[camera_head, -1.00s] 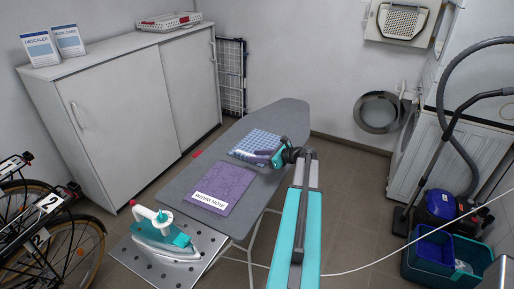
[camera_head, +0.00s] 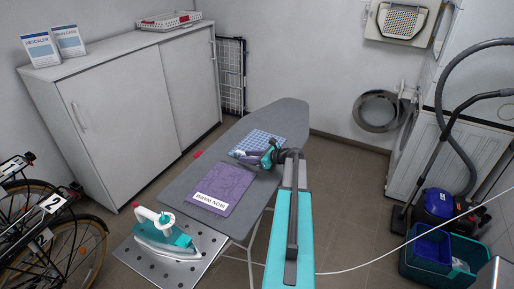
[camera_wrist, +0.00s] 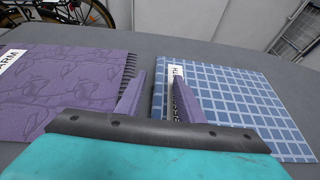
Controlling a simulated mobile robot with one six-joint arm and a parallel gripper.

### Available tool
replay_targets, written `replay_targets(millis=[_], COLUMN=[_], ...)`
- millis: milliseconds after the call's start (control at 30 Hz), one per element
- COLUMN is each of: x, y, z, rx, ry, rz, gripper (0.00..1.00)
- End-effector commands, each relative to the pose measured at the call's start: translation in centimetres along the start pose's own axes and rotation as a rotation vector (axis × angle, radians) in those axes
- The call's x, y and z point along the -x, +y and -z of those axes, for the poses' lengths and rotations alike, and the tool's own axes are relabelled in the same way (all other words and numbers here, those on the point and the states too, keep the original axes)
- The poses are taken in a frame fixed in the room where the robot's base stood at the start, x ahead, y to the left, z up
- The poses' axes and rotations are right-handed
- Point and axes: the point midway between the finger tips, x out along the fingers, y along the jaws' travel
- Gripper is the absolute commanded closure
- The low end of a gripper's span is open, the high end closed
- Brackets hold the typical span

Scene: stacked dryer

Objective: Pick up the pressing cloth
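Two flat cloths lie on the grey ironing board. The blue checked cloth (camera_head: 265,137) has a small white label at its left edge and is also in the wrist view (camera_wrist: 240,95). The purple patterned cloth (camera_head: 225,188) has a white label and fringed edge, and is also in the wrist view (camera_wrist: 75,85). One finger is over the gap near the purple cloth's fringe, the other over the blue cloth's labelled edge. Contact is unclear.
The ironing board (camera_head: 290,113) carries an iron (camera_head: 163,235) on a perforated metal rest at its near end. A white cabinet (camera_head: 130,105) stands behind. Bicycles (camera_head: 45,225) are at left. A blue vacuum (camera_head: 440,205) and bin are at right. A white cord crosses the floor.

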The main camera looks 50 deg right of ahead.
Motion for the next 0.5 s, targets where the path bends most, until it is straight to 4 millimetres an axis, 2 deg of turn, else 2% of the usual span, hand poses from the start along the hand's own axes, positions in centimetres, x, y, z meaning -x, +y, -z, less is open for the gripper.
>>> replay_targets(millis=[467, 500], x=[0.01, 0.01], y=[0.01, 0.01], z=[-0.01, -0.01], rx=[0.0, 0.0], ry=[0.0, 0.0], rz=[0.0, 0.0], gripper=[0.66, 0.71])
